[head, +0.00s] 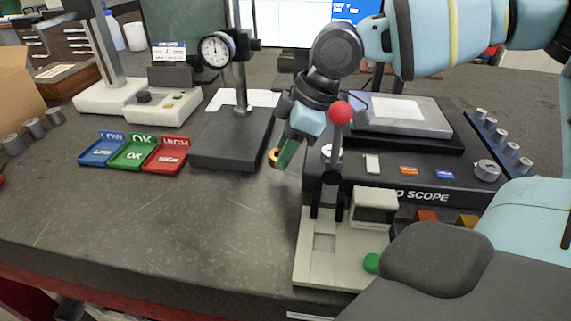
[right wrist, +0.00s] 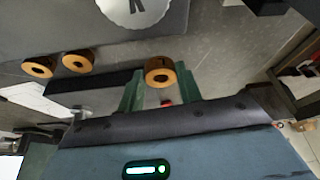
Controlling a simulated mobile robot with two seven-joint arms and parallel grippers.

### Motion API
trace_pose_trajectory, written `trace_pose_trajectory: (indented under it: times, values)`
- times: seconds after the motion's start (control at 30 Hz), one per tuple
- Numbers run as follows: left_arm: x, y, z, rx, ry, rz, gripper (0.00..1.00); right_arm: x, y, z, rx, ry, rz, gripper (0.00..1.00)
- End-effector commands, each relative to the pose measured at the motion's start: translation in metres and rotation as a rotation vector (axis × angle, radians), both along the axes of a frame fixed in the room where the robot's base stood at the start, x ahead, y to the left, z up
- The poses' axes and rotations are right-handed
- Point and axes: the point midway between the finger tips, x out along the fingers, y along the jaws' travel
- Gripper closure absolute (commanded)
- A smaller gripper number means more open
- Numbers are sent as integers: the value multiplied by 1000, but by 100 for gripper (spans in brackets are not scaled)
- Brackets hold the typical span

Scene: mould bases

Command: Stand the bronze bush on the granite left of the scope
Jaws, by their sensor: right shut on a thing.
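The bronze bush (head: 273,156) is a short ring with a dark bore. It sits between the green fingers of my right gripper (head: 286,153) in the head view, and it also shows end-on in the right wrist view (right wrist: 159,73). The right gripper is shut on it. The scope (head: 420,197), a dark box with lettering on its front, stands right of the gripper. The bush shows over the strip of dark speckled granite (head: 180,215) between the dial stand and the scope. I cannot tell whether it touches the surface. My left gripper is not in view.
The dial stand's black base (head: 215,150) is close left of the bush. A red-knobbed lever device (head: 325,262) stands in front of the scope. Blue, green and red trays (head: 133,153) lie farther left. Two more bronze bushes (right wrist: 79,61) show in the wrist view. Front-left granite is clear.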

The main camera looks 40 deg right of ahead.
Motion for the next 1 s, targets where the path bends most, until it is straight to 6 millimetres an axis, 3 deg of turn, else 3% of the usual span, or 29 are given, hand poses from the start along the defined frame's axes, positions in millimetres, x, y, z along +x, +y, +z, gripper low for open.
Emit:
trace_pose_trajectory:
  times: [0.1, 0.23, 0.7, 0.73, 0.9, 1.0]
  values:
    - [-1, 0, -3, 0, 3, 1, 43, -1, 0, -22, 0, 6, 1, 92]
    - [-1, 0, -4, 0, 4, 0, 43, -1, 0, -37, -1, 5, 1, 92]
    - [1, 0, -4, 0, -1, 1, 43, 0, 0, -44, 0, 1, 0, 92]
    - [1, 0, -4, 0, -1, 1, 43, 0, 0, -45, -1, 2, 0, 64]
    - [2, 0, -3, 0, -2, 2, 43, 0, 0, -44, 0, 1, 0, 43]
    - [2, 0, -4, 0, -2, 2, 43, 0, 0, -44, 0, 1, 0, 43]
